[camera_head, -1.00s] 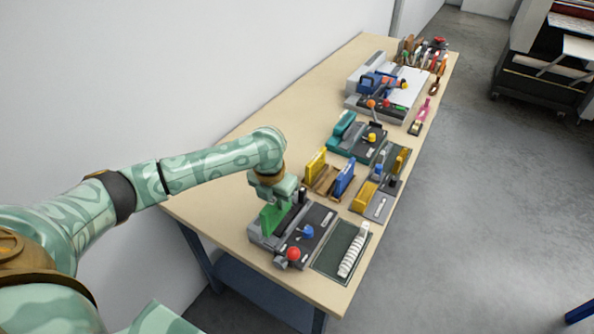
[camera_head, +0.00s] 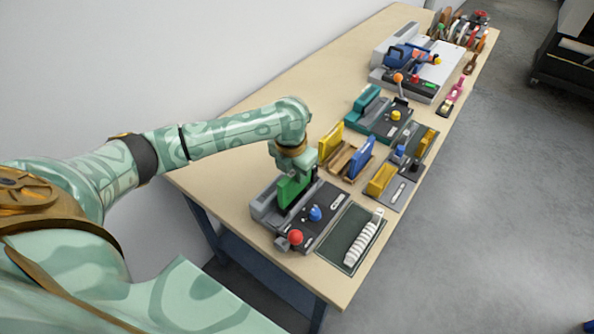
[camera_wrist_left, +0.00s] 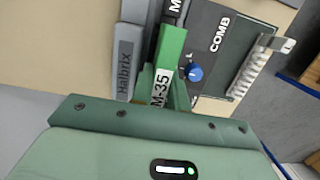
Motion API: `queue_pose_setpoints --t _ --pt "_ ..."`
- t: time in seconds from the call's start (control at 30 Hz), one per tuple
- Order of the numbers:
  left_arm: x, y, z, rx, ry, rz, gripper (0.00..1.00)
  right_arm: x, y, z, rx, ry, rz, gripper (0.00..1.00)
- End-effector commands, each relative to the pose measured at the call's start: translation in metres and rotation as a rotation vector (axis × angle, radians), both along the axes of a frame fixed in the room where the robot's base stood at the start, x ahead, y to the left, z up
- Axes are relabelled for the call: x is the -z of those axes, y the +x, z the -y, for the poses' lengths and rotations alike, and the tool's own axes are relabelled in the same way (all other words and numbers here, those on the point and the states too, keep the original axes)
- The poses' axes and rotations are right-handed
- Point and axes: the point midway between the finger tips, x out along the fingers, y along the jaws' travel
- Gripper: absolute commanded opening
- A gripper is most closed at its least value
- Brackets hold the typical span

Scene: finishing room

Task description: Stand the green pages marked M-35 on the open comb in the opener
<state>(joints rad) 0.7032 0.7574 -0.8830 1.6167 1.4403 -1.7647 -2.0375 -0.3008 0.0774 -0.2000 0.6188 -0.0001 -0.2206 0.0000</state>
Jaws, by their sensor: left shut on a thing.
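My left gripper (camera_head: 294,168) is shut on the green pages (camera_head: 292,190), which hang upright below it over the opener. The wrist view shows the pages (camera_wrist_left: 170,55) with the mark M-35. The opener (camera_head: 328,204) is a grey and black machine with a blue knob (camera_head: 315,213) and a red ball (camera_head: 296,237). The pages hide part of it, and I cannot tell whether they touch it or see a comb inside. A white comb (camera_head: 362,240) lies on the dark green mat (camera_head: 338,240) to the right; the wrist view shows the word COMB there. My right gripper is out of view.
Yellow pages (camera_head: 330,142) and blue pages (camera_head: 362,157) stand in a wooden rack (camera_head: 342,160) just beyond the opener. A yellow block (camera_head: 382,179) and a teal machine (camera_head: 370,108) are further along the table (camera_head: 255,110). The wall is close on the left.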

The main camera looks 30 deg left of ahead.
Motion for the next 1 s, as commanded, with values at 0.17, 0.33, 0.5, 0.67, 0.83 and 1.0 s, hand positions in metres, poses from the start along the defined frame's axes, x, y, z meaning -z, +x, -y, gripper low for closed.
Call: queue_pose_setpoints --t 0.17,0.33,0.5,0.67,0.83,1.0 --pt "0.0106 0.0002 0.0001 0.000 -0.001 0.001 0.00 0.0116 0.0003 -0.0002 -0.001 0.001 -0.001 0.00" --pt "0.0088 0.0002 0.0001 0.000 0.000 0.002 0.00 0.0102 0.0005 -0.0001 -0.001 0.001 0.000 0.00" --pt "0.0087 0.0002 0.0001 0.000 0.000 0.001 0.00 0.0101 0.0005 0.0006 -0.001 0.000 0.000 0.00" --pt "0.0089 0.0002 0.0001 0.000 0.000 0.001 0.00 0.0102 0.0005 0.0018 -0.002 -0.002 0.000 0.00" --pt "0.0081 0.0006 0.0003 0.000 0.000 0.001 0.00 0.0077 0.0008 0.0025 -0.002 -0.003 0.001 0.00" --pt "0.0076 0.0019 0.0011 0.001 -0.001 0.001 0.00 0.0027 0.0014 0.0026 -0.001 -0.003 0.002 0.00"
